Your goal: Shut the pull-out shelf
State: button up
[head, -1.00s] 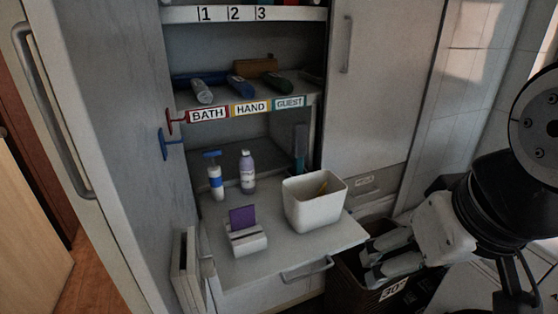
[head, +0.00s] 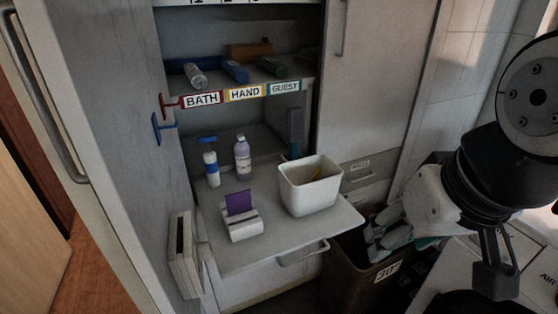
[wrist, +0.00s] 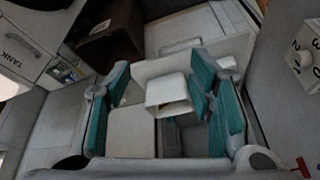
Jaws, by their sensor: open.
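The pull-out shelf (head: 255,255) is a grey-white board drawn out of the cabinet, with a bar handle (head: 303,253) on its front edge. On it stand a white bin (head: 308,190), a pump bottle with a blue band (head: 212,168), a lilac bottle (head: 242,158) and a white holder with a purple card (head: 241,222). My gripper (head: 376,240) is right of the shelf's front corner, apart from the handle and above a dark basket. In the wrist view my gripper (wrist: 160,95) is open with teal pads spread and nothing held; the white bin (wrist: 166,90) shows between them, farther off.
A dark basket (head: 350,272) labelled 30° stands right of the shelf. An open cabinet door (head: 100,120) is at left, with red and blue hooks (head: 163,125) near the shelf's side. A labelled BATH/HAND/GUEST shelf (head: 245,94) with rolled items is above. A closed door (head: 375,90) is at right.

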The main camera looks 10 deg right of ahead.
jog(key=w+f+m, duration=0.1)
jog(key=w+m, duration=0.1)
jog(key=w+f+m+y, duration=0.1)
jog(key=w+m, duration=0.1)
jog(key=w+f+m, duration=0.1)
jog(key=w+m, duration=0.1)
jog(key=m, duration=0.1)
jog(key=shift+w+g+y, duration=0.2)
jog(key=shift+g+y, duration=0.1)
grip_shut()
jog(key=w+d+f+m+b, duration=0.1)
jog(key=w+d+f+m, duration=0.65)
jog(key=m, duration=0.45)
jog(key=w+d+f+m+b, duration=0.1)
jog(key=w+d+f+m, duration=0.7)
jog(key=m, duration=0.5)
jog(key=w+a+b+x, duration=0.1)
jog(key=b+x, duration=0.2)
jog(key=x, duration=0.8)
jog(key=shift+w+a, duration=0.15)
jog(key=shift+w, duration=0.05)
